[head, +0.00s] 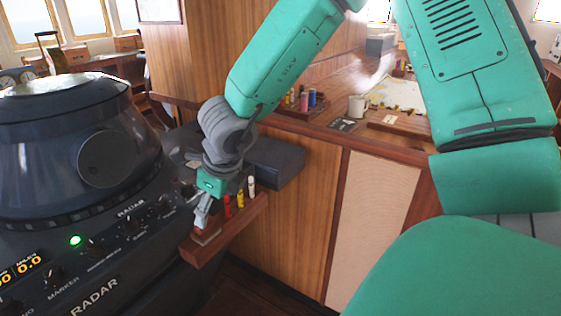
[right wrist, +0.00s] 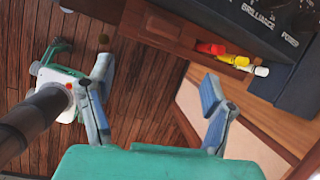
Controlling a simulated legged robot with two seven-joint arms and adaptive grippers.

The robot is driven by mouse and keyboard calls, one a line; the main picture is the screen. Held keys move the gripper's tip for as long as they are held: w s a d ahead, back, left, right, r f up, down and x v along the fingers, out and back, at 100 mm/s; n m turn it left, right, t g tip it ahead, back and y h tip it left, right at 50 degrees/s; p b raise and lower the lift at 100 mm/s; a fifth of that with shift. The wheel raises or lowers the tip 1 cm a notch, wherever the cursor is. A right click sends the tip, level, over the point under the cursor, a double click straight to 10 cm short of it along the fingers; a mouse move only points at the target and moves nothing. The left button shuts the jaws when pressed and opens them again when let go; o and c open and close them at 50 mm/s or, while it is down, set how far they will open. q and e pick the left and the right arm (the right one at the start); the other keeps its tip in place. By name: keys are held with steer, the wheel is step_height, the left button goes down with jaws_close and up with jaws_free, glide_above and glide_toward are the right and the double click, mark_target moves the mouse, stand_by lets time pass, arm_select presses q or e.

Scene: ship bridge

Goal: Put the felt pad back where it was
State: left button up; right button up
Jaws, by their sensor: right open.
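My right gripper (head: 201,220) is at the near end of a small wooden ledge (head: 228,228) on the side of the radar console. In the right wrist view the gripper (right wrist: 156,74) is open, its two fingers wide apart with nothing between them. A flat patch (head: 207,236) lies on the ledge by the fingertips; it may be the felt pad, but I cannot tell. In the right wrist view that end of the ledge shows a flat brown rectangle (right wrist: 168,24). My left gripper is not in view.
The dark radar console (head: 95,215) is at the left. A wooden counter behind holds a white mug (head: 356,106), a chart (head: 397,93) and several coloured items.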

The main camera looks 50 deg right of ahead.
steer(key=s+d+f+n+g+h, duration=0.1)
steer(key=s+f+n, duration=0.4)
steer(key=f+n, duration=0.4)
steer(key=s+d+f+n+g+h, duration=0.1)
steer(key=s+f+n+h, duration=0.1)
steer(key=s+f+n, duration=0.5)
steer(key=s+a+f+n+y, duration=0.1)
steer(key=s+a+f+n, duration=0.2)
steer(key=n, duration=0.6)
steer(key=s+a+f+n+g+y, duration=0.1)
steer(key=s+a+f+n+y, duration=0.1)
steer(key=s+f+n, duration=0.5)
steer(key=shift+s+a+f+n+g, duration=0.3)
steer(key=shift+s+a+n, duration=0.5)
steer(key=shift+s, duration=0.45)
steer(key=shift+d, duration=0.2)
